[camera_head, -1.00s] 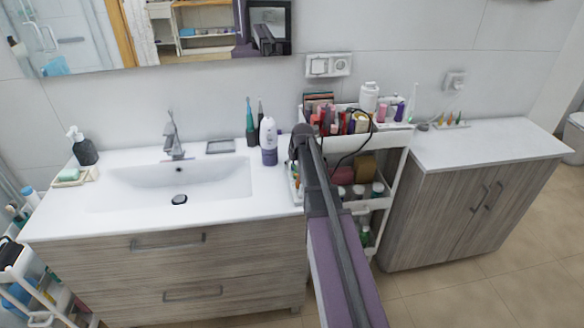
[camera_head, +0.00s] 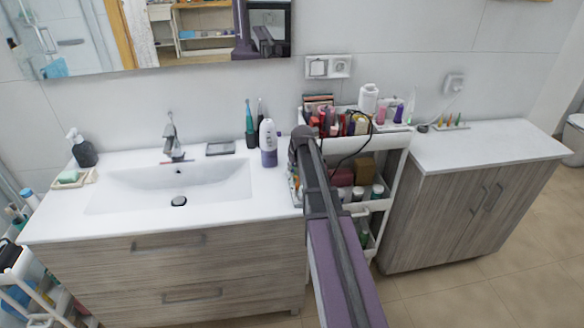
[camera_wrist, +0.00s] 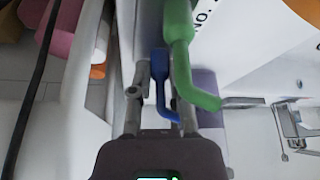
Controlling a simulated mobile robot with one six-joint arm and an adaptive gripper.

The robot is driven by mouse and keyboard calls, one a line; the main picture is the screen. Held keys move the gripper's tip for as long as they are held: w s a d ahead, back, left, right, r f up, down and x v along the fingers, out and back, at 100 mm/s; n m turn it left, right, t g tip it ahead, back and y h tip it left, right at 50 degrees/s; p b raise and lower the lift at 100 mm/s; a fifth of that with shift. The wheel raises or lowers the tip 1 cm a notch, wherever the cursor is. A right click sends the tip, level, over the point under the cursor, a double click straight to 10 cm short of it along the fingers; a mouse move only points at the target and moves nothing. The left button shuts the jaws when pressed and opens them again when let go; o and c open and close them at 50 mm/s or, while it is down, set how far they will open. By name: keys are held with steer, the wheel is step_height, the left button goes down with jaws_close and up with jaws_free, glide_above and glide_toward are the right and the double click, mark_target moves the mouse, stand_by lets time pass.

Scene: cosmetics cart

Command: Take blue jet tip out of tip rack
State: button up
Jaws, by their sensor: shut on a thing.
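In the wrist view my gripper (camera_wrist: 158,75) is shut on the blue jet tip (camera_wrist: 160,72), a small blue piece with a thin bent end between the two fingers. A larger-looking green tip (camera_wrist: 180,55) stands just right of it, close to the camera and partly over the right finger. The tip rack cannot be made out clearly in the wrist view. In the head view my arm covers the gripper and the blue tip. Whether the blue tip still touches the rack cannot be told.
A white cart (camera_head: 396,140) loaded with cosmetics stands between the sink counter (camera_head: 270,195) and the right cabinet (camera_head: 480,150). A white and purple bottle (camera_head: 268,145) stands close left of my arm. A black cable (camera_head: 350,155) hangs over the cart.

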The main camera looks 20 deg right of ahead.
steer(key=shift+r, duration=0.1)
step_height(320, 180, up, 10)
steer(key=p, duration=1)
